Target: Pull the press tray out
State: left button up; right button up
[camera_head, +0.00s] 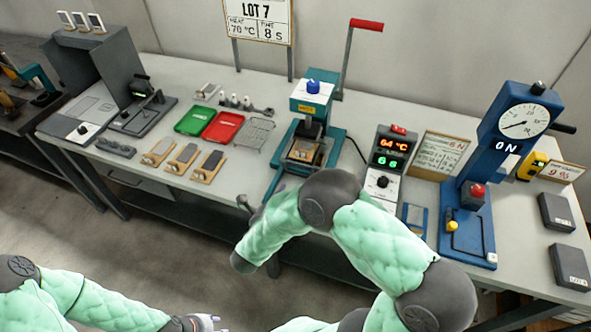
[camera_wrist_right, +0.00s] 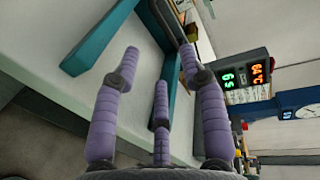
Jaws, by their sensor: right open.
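The teal heat press (camera_head: 312,100) stands mid-table with a red-tipped lever (camera_head: 366,26) raised. The press tray (camera_head: 303,151), dark with a tan piece on it, sits under the press head between teal rails. Its front edge is partly hidden by my right arm. My right gripper (camera_head: 246,203) is at the table's front edge, left of and in front of the press. The wrist view shows its purple fingers (camera_wrist_right: 160,68) spread and empty, with teal rails (camera_wrist_right: 100,38) beyond them. My left gripper (camera_head: 203,323) is low at the bottom edge, away from the table; its fingers are unclear.
A controller (camera_head: 388,163) reading 64 °C stands right of the press. A blue gauge press (camera_head: 487,180) is further right. The table strip in front of the rack is clear.

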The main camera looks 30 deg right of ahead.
jog(key=b+x, duration=0.3)
jog(key=x, duration=0.7)
jog(key=shift+w+d+f, duration=0.1)
jog(key=shift+w+d, duration=0.15)
grip_shut()
